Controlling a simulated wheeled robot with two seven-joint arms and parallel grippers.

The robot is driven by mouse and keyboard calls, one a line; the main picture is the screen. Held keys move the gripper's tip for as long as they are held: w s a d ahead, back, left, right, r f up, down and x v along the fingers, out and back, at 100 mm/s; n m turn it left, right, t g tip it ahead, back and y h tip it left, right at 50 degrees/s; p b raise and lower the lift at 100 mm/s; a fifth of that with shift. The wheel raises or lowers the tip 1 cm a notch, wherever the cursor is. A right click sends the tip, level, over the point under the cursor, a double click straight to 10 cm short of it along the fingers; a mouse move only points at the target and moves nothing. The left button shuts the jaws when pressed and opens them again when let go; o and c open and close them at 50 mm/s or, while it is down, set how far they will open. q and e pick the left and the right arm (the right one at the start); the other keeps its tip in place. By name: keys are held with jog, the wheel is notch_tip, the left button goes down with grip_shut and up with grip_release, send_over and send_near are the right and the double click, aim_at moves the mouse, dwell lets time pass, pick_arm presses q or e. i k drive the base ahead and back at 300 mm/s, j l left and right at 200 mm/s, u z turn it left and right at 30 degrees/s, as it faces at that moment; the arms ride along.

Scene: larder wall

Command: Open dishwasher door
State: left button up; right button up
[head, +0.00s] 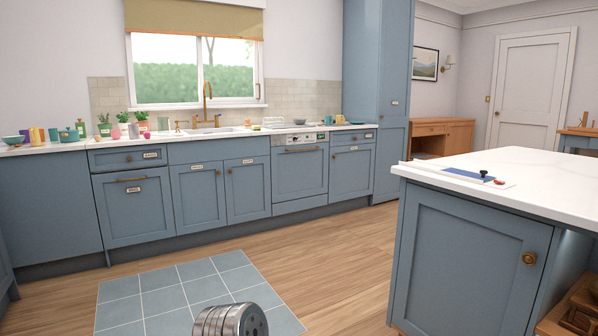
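The dishwasher (300,174) is built into the base cabinets along the back wall, right of the sink (215,130). It has a blue front panel, a light control strip across the top and a horizontal brass handle (301,150). Its door is upright and looks closed, flush with the cabinets beside it.
A blue island (469,263) with a white top stands at the right foreground. Wooden floor and a grey-blue tiled patch (165,299) lie open before the cabinets. A tall blue cabinet (377,80) stands right of the dishwasher. Cups and potted plants (142,121) line the counter.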

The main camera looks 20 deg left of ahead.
aim_at(298, 171)
jog(key=i+u, duration=0.2)
jog(key=u, duration=0.3)
jog(key=i+j+u, duration=0.1)
jog(key=i+u, duration=0.25)
jog(key=i, duration=0.3)
jog(key=i+u, duration=0.35)
jog(key=i, duration=0.35)
jog(key=i+l+u, duration=0.3)
jog(key=i, duration=0.3)
jog(key=i+z, duration=0.15)
jog(key=i, duration=0.5)
jog(key=i+j+z, duration=0.1)
jog(key=i, duration=0.55)
jog(key=i+l+z, duration=0.25)
jog(key=i, duration=0.4)
jog(key=i+z, duration=0.25)
jog(key=i, duration=0.45)
jog(key=i+z, duration=0.25)
jog(key=i, duration=0.4)
jog(key=i+j+z, duration=0.25)
jog(key=i, duration=0.4)
